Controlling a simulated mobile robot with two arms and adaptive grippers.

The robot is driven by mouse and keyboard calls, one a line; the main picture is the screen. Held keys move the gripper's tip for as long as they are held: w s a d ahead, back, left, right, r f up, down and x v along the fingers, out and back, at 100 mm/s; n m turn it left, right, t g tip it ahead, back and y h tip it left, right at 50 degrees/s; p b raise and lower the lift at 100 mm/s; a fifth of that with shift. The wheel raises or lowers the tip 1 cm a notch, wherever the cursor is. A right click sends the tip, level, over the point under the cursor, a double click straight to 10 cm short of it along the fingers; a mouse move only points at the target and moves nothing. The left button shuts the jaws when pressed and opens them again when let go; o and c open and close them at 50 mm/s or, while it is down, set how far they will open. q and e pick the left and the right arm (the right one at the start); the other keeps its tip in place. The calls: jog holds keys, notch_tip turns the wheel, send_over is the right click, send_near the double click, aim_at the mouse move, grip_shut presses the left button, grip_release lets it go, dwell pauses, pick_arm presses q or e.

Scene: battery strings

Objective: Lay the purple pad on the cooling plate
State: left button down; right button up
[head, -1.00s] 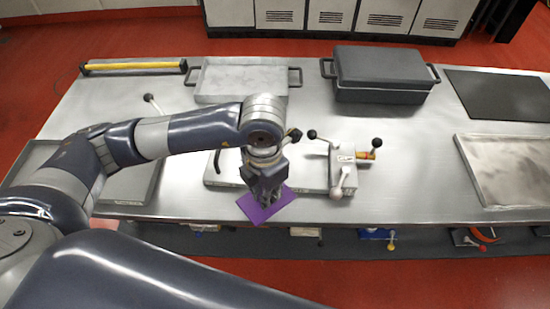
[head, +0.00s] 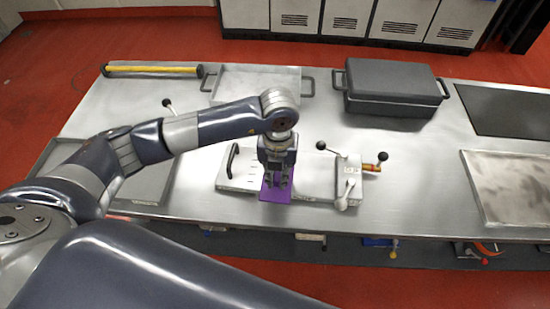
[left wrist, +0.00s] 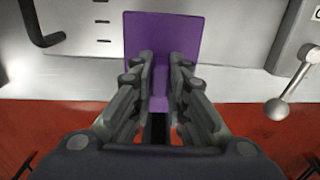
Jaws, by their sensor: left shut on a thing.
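The purple pad (head: 278,193) is a flat square held at its near edge by my left gripper (head: 275,182). In the left wrist view the pad (left wrist: 163,38) reaches out beyond the fingertips (left wrist: 161,75) over the pale metal plate. The cooling plate (head: 240,174) appears to be this pale plate with a black handle at its left end and line marks on its surface (left wrist: 65,75). The pad is over the plate's middle, near its front edge; I cannot tell whether it touches. My right gripper is not in view.
A lever clamp block (head: 348,180) with black and pale knobs stands right of the pad. A shallow tray (head: 255,82) and a dark lidded box (head: 393,80) stand behind. A yellow bar (head: 152,69) lies at the back left. Free table lies right of the clamp.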

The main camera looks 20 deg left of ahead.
pick_arm(q)
jog(key=w+a, duration=0.1)
jog(key=w, duration=0.1)
jog(key=w+a+p, duration=0.1)
jog(key=w, duration=0.1)
jog(key=w+a, duration=0.1)
jog(key=w, duration=0.1)
jog(key=shift+f, duration=0.3)
jog(key=shift+w+a+f+p, duration=0.1)
jog(key=shift+f+p, duration=0.05)
jog(key=shift+p, duration=0.2)
notch_tip(320, 180, down, 3)
jog(key=shift+r+p, duration=0.1)
jog(key=shift+p, duration=0.6)
jog(key=shift+f, duration=0.25)
jog(key=shift+f, duration=0.1)
jog(key=shift+f+b, duration=0.15)
jog(key=shift+b, duration=0.15)
jog(key=c, duration=1.6)
grip_release()
jog(key=shift+o, duration=0.2)
